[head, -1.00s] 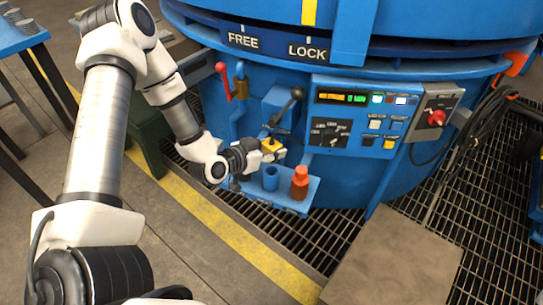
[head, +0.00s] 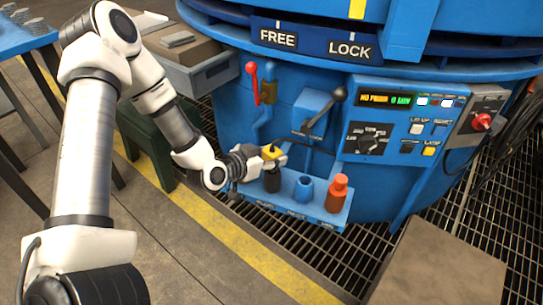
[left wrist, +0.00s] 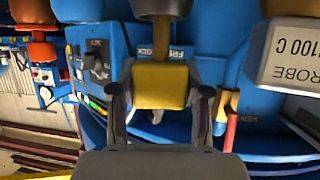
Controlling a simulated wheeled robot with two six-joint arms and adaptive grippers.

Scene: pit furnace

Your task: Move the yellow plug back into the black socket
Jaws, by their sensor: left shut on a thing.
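My left gripper (head: 274,156) is shut on the yellow plug (head: 270,152), just above the black socket (head: 272,179) at the left end of the blue rack. In the left wrist view the yellow plug (left wrist: 160,86) sits between both fingers (left wrist: 160,100). Its brown pin (left wrist: 168,45) points to the dark socket rim (left wrist: 160,8) at the top edge. I cannot tell whether the pin tip has entered the socket. My right gripper is in neither view.
On the rack (head: 318,213), a blue socket (head: 304,187) stands empty beside the orange-red plug (head: 338,190) at the right. A black-knobbed lever (head: 339,95), a red-handled valve (head: 251,72) and the control panel (head: 400,118) are close behind. Floor grating lies below.

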